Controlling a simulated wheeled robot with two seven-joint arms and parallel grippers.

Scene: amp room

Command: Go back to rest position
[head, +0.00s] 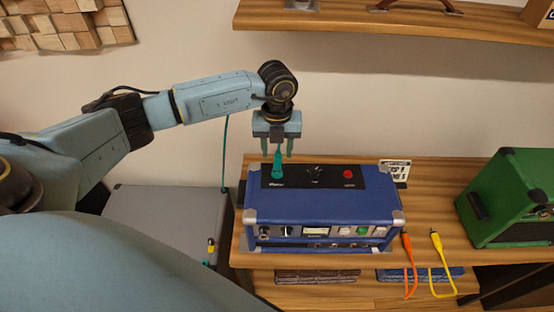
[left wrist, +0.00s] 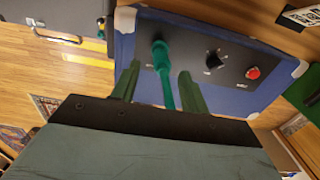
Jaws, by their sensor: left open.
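A blue amplifier (head: 325,208) stands on the wooden shelf, with a black panel on its top. A teal-green plug (head: 278,163) stands upright at the left end of that panel and seems seated in it. My left gripper (head: 277,150) is open above the plug, pointing down. In the left wrist view, the plug (left wrist: 163,72) shows between the two green fingers, with a visible gap on each side. The black knob (left wrist: 214,58) and red button (left wrist: 253,73) lie to the right of it on the panel. My right gripper is not in view.
A green amplifier (head: 515,200) stands at the right of the wooden shelf (head: 435,185). Orange (head: 408,262) and yellow (head: 440,262) cables hang over the shelf front. A grey case (head: 165,212) stands at the left. A wall shelf (head: 400,22) is above.

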